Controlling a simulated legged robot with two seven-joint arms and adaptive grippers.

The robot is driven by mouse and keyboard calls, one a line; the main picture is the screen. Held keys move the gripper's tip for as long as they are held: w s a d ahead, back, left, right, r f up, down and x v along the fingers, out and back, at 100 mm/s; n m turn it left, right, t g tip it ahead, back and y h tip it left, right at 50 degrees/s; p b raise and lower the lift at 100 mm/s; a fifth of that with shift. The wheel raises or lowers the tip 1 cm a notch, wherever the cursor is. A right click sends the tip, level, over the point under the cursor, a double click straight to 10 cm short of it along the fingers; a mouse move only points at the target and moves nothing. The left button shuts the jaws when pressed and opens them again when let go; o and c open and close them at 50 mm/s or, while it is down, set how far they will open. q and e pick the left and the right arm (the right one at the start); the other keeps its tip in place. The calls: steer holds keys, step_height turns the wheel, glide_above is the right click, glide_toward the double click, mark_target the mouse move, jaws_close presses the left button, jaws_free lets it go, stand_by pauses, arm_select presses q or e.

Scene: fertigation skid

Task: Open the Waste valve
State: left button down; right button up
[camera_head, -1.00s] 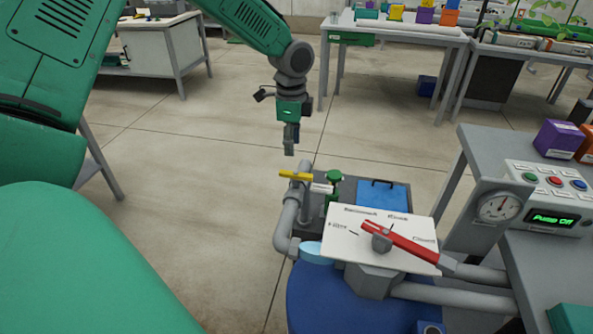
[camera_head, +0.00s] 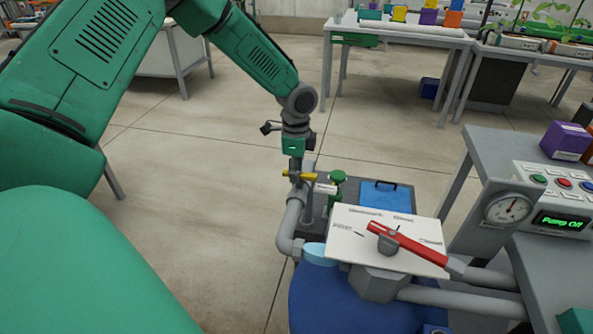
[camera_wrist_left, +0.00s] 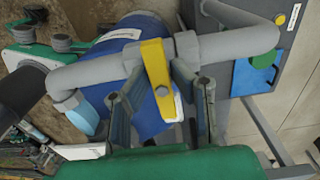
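A yellow valve handle (camera_head: 301,176) sits on the grey pipe beside the blue barrel. It also shows in the left wrist view (camera_wrist_left: 155,70), turned across the pipe. A white tag (camera_head: 326,188) is beside it, too small to read. My left gripper (camera_head: 296,178) points down at the handle. In the left wrist view its two fingers (camera_wrist_left: 160,92) are apart, with the yellow handle between them and a gap on at least the right side. Contact cannot be told. My right gripper is not in view.
A green valve knob (camera_head: 337,177) stands just right of the yellow handle. A gauge (camera_head: 508,209) and a "Pump Off" panel (camera_head: 560,222) are at right.

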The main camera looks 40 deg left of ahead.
arm_select(q)
steer(key=shift+w+d+r, duration=0.4)
steer(key=shift+d+r, duration=0.05)
steer(key=shift+d, duration=0.15)
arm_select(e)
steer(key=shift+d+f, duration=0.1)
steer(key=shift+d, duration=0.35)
arm_select(q)
steer(key=shift+a, duration=0.15)
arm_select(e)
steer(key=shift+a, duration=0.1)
